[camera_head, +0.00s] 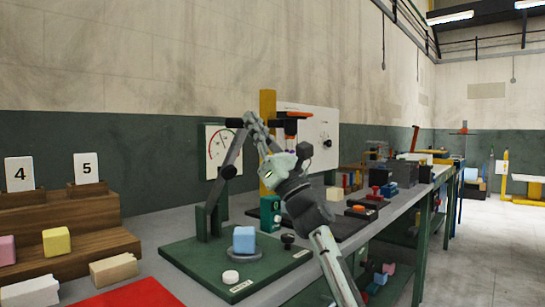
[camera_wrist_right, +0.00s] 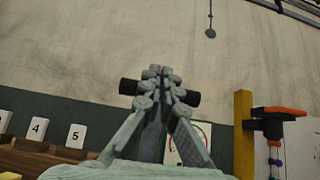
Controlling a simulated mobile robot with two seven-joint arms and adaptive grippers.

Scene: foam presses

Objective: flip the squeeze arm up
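The squeeze arm (camera_head: 236,150) is a grey bar rising steeply from a green post (camera_head: 210,222) on a green base plate (camera_head: 190,255). It carries a black round part partway up. A blue foam block (camera_head: 244,239) sits on a round grey plate below, clear of the arm. My right gripper (camera_head: 254,128) is at the arm's upper end. In the right wrist view its fingers (camera_wrist_right: 157,88) close around a black crossbar whose ends stick out both sides, with the grey bar between them. The fingers hide the grip itself. My left gripper is not in view.
A white round disc (camera_head: 230,277) lies on the base plate. A dial gauge (camera_head: 220,145) stands behind the arm, and a yellow post (camera_head: 267,140) stands close to the right. Wooden steps (camera_head: 60,215) with foam blocks are at left.

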